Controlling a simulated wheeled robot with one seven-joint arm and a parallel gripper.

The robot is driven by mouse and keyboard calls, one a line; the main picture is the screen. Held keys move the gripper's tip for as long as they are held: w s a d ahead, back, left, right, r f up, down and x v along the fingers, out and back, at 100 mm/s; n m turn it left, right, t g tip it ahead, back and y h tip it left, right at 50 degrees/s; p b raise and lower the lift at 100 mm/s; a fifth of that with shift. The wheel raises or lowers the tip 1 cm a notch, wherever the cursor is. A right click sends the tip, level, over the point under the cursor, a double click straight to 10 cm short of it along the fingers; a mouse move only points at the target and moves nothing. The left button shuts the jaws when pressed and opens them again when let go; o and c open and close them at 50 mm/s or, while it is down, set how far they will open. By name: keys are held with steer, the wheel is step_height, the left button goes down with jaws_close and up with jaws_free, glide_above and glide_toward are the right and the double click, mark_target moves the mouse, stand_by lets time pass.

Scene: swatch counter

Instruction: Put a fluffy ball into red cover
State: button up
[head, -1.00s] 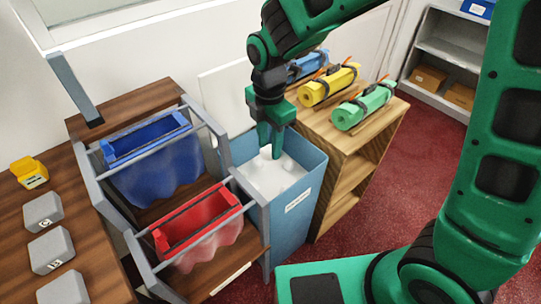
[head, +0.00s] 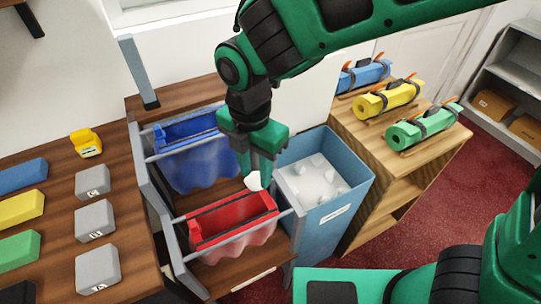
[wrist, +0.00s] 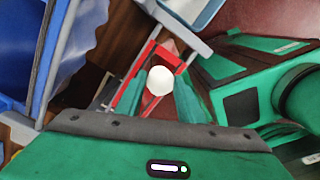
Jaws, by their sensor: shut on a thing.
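My gripper (head: 256,177) is shut on a white fluffy ball (head: 254,181). The ball also shows between the fingers in the wrist view (wrist: 160,80). The gripper points down and holds the ball above the back right part of the red cover (head: 232,222). The red cover is an open-topped fabric pouch hung in a grey rack, and its red rim also shows behind the ball in the wrist view (wrist: 152,52). A blue bin (head: 330,207) to the right holds several more white balls (head: 312,180).
A blue cover (head: 190,160) hangs in the rack behind the red one. Grey rack bars (head: 180,250) surround both. Grey blocks (head: 96,220) and a yellow device (head: 86,142) stand on the left counter. Rolled fabrics (head: 388,99) lie on the right shelf.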

mark_target(252, 190)
steer(key=shift+s+a, duration=0.2)
steer(key=shift+a+f, duration=0.1)
steer(key=shift+f, duration=0.25)
steer(key=shift+s+a+f, duration=0.15)
steer(key=shift+f, duration=2.3)
steer(key=shift+s+f, duration=0.15)
steer(key=shift+f, duration=0.1)
steer(key=o, duration=0.7)
steer(key=shift+o, duration=0.8)
steer(key=o, duration=0.4)
